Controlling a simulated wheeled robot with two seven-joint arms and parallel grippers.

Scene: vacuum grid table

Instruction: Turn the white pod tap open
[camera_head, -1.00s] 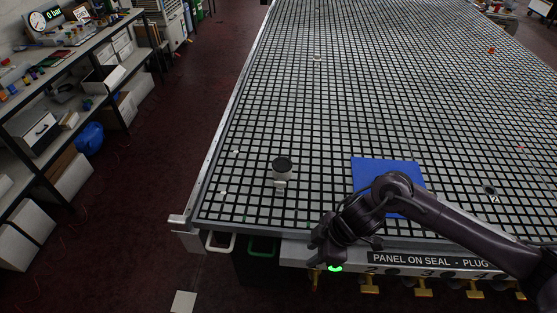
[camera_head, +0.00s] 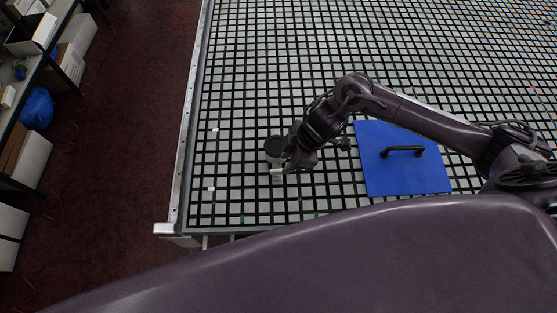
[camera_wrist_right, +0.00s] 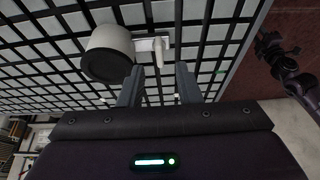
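The white pod (camera_head: 273,152) with a dark round top stands on the grid table near its left front corner; it also shows in the right wrist view (camera_wrist_right: 108,55). Its small white tap (camera_head: 277,171) sticks out at its front side. In the right wrist view the tap's white lever (camera_wrist_right: 159,52) lies just beyond and between the fingertips. My right gripper (camera_wrist_right: 160,78) is open, its two fingers apart on either side of the lever's line; contact is not visible. What appears to be my left gripper (camera_wrist_right: 272,44) shows small at the upper right of that view, its opening unclear.
A blue panel (camera_head: 405,180) with a black handle (camera_head: 402,151) lies on the table (camera_head: 330,60) right of the pod. The table's metal edge (camera_head: 183,150) runs along the left. The grid around the pod is mostly clear. My own arm link covers the bottom.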

